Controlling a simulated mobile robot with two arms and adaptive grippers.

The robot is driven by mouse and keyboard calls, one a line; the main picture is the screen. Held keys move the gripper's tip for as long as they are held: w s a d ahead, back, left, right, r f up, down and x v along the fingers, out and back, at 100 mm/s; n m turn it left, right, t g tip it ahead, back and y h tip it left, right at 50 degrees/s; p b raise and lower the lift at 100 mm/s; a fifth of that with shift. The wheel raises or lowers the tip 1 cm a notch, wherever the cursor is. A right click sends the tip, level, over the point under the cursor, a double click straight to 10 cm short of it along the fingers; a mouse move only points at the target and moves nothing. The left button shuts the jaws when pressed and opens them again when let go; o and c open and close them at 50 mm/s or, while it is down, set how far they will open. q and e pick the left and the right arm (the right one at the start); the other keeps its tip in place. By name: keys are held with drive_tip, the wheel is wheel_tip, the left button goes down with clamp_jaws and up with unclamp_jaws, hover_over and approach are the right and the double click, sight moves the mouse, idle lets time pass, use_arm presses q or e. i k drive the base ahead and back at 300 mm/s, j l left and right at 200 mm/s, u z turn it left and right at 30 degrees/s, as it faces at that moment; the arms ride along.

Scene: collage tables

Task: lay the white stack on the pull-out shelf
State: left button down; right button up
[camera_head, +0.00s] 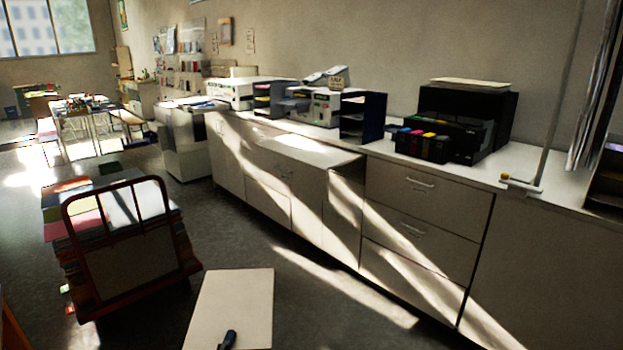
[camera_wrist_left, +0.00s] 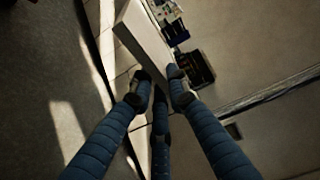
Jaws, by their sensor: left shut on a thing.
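The white stack (camera_head: 236,305) is a flat, pale rectangular slab at the bottom middle of the head view, above the floor. My left gripper (camera_head: 228,339) shows only as a dark fingertip over its near edge. In the left wrist view, the blue-grey fingers of my left gripper (camera_wrist_left: 158,92) are shut on the white stack (camera_wrist_left: 150,42), which reaches up and left from them. The pull-out shelf (camera_head: 305,150) is a pale board sticking out from the cabinet front under the counter, bare, beyond the stack and apart from it. My right gripper is in neither view.
A cart (camera_head: 130,255) piled with coloured paper stands left of the stack. The long counter (camera_head: 480,180) carries a black printer (camera_head: 465,120), ink bottles (camera_head: 422,145) and a dark paper organizer (camera_head: 362,115) near the shelf. Sunlit floor (camera_head: 345,290) lies open between stack and cabinets.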

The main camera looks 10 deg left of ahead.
sight(276, 145)
drive_tip(key=i+j+u, duration=0.25)
drive_tip(key=i, duration=0.55)
drive_tip(key=i+u, duration=0.3)
drive_tip(key=i, duration=0.45)
drive_tip(key=i+l+u, duration=0.25)
drive_tip(key=i, duration=0.55)
drive_tip(key=i+j+z, duration=0.3)
drive_tip(key=i, duration=0.35)
drive_tip(key=i+j+z, duration=0.3)
drive_tip(key=i, duration=0.35)
drive_tip(key=i+j+z, duration=0.35)
drive_tip(key=i, duration=0.25)
drive_tip(key=i+j+z, duration=0.55)
drive_tip(key=j, duration=0.3)
